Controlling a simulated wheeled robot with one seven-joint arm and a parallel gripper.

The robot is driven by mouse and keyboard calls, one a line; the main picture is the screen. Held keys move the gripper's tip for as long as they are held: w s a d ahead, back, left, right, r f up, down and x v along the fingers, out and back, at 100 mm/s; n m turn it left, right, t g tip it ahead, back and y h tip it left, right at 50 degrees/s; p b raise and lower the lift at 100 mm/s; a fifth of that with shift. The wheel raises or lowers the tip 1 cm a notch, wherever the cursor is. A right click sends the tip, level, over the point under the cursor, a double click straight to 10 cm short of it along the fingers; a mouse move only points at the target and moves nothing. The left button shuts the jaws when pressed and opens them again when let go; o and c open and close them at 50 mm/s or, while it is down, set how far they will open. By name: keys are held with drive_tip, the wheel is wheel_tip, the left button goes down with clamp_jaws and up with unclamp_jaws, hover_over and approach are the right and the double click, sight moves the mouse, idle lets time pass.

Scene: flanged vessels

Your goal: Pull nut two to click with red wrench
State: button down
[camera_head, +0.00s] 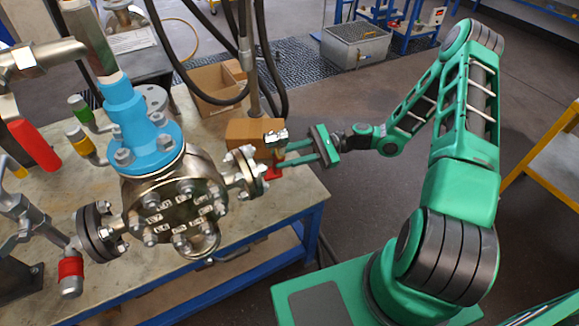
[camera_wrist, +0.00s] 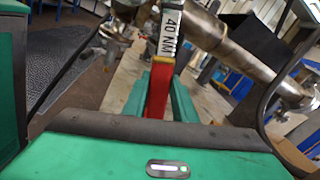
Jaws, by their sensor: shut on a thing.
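The red wrench (camera_wrist: 158,88) stands between my fingers in the wrist view, with a white "40 NM" label above its red part. In the head view its red end (camera_head: 272,172) shows below a silver head (camera_head: 276,137). My gripper (camera_head: 288,155) is shut on it, beside the right side flange (camera_head: 245,172) of the vessel. The steel vessel (camera_head: 160,185) has a blue top and a round front cover ringed with several nuts (camera_head: 185,187) and small white tags. I cannot read which tag is two. The wrench appears apart from the front nuts.
The vessel stands on a worktable with a blue frame (camera_head: 315,225). Cardboard boxes (camera_head: 215,88) and hanging black hoses are behind it. A red-handled tool (camera_head: 35,145) and another red-ended tool (camera_head: 70,275) are at left. Open floor lies right of the table.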

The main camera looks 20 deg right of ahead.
drive_tip(key=shift+s+a+f+n+g, duration=0.25)
drive_tip(key=shift+s+a+n+g, duration=0.2)
drive_tip(key=shift+s+a, duration=0.15)
drive_tip(key=shift+s+a+f+n+g, duration=0.25)
drive_tip(key=shift+s+a+n+g, duration=0.2)
drive_tip(key=shift+s, duration=0.2)
drive_tip(key=shift+s+a+f+n+g, duration=0.3)
drive_tip(key=shift+s+a+n, duration=0.1)
drive_tip(key=shift+s+a, duration=0.4)
drive_tip(key=shift+a, duration=0.55)
drive_tip(key=shift+s+a, duration=0.1)
drive_tip(key=shift+a, duration=0.4)
